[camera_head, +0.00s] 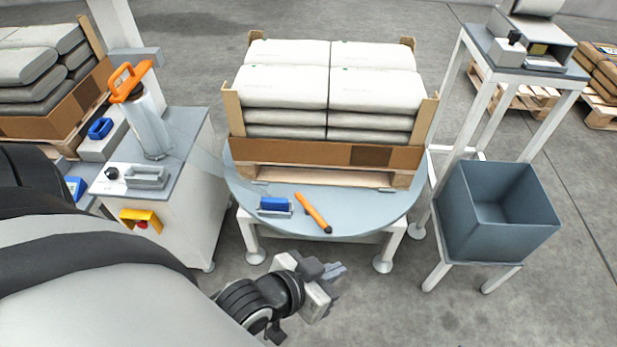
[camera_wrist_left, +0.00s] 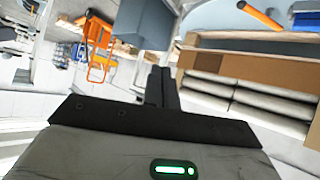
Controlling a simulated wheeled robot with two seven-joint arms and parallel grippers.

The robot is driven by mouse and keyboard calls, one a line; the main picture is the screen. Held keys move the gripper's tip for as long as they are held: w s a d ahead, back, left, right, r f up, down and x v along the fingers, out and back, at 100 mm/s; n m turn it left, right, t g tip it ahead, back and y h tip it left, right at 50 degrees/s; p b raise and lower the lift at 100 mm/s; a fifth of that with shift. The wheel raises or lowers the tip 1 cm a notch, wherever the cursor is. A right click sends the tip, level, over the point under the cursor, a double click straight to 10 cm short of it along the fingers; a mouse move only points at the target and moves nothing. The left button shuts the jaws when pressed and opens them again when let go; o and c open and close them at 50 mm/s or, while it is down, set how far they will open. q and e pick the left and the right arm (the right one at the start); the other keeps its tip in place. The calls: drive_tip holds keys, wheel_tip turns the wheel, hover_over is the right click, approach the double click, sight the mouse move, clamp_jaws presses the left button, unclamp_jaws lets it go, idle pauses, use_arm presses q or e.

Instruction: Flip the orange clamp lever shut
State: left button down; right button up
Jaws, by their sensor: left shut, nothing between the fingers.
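The orange clamp lever (camera_head: 312,212) lies slanted at the front of the round grey turntable (camera_head: 362,208), its dark end toward the front edge. A blue block in a grey holder (camera_head: 274,205) sits just left of it. The lever also shows at the top of the left wrist view (camera_wrist_left: 262,15). My left gripper (camera_head: 335,271) is in front of the turntable, apart from the lever, with its fingers shut and empty. The fingers also show closed together in the left wrist view (camera_wrist_left: 160,87). My right gripper is in neither view.
A pallet stacked with white sacks (camera_head: 330,85) stands on the turntable behind the lever. A grey cabinet (camera_head: 195,170) with an orange-handled roll (camera_head: 150,120) is at left. A grey bin (camera_head: 500,210) on a stand is at right. Floor before the turntable is clear.

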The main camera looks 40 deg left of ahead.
sight(322, 228)
use_arm(q)
drive_tip(key=w+a+f+m+t+h+b, duration=0.1)
drive_tip(key=w+a+f+m+t+b, duration=0.1)
drive_tip(key=a+f+m+b, duration=0.7)
drive_tip(key=w+a+f+m+t+h+b, duration=0.1)
drive_tip(key=a+f+m+t+b, duration=0.3)
drive_tip(key=a+f+m+b, duration=0.6)
wheel_tip(322, 228, down, 8)
drive_tip(key=w+a+b, duration=0.1)
drive_tip(key=b, duration=0.6)
drive_tip(key=shift+w+a+f+m+b, duration=0.2)
drive_tip(key=shift+a+f+m+b, duration=0.05)
drive_tip(key=shift+a+m+b, duration=0.1)
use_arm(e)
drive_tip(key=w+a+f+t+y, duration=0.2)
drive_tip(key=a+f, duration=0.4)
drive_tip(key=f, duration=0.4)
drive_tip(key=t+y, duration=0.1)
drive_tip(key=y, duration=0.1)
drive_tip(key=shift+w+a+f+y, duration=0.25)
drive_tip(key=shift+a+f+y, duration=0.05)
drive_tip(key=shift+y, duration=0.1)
